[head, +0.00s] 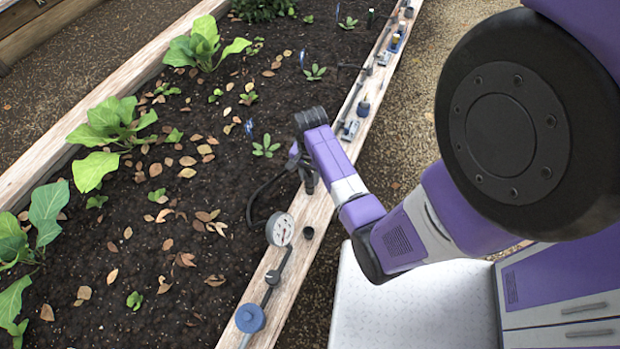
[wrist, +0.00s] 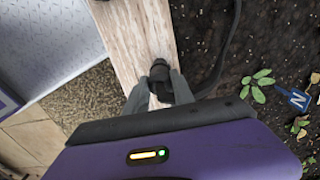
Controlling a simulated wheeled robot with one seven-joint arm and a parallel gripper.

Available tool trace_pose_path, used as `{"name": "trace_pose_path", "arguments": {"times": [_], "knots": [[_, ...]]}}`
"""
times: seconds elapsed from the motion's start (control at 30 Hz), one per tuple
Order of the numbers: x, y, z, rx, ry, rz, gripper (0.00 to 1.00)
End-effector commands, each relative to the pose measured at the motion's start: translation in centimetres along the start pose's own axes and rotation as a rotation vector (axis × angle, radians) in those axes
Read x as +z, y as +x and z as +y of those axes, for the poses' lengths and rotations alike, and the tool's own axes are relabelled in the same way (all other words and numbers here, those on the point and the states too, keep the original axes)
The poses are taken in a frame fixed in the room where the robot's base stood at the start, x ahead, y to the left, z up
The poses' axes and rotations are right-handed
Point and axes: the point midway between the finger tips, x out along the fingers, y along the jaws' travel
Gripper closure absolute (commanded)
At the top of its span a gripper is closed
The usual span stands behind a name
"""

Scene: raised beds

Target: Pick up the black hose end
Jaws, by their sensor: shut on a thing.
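The black hose end (wrist: 160,76) is a short dark stub between my fingertips in the wrist view, over the wooden edge board. My gripper (wrist: 160,86) is shut on it, one finger on each side. In the head view my gripper (head: 307,178) points down at the board's inner edge, and its fingers are hard to tell from the dark fitting there. The black hose (head: 252,203) loops out over the soil on the left; it also shows in the wrist view (wrist: 232,42). Whether the end is clear of the board cannot be told.
The wooden board (head: 311,212) carries a round gauge (head: 280,229), a small black cup (head: 308,234) and a blue knob (head: 250,318) nearer me. Several small fittings line its far part. Leafy plants (head: 110,122) and dry leaves lie in the soil at left.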

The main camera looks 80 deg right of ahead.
Motion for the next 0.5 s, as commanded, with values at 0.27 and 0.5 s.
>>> {"name": "trace_pose_path", "arguments": {"times": [0.27,0.5], "knots": [[0.0,-1.6,-0.1,-0.002,-0.001,0.001,1.00],[-0.1,-6.6,-0.1,-0.004,-0.001,0.003,1.00]]}}
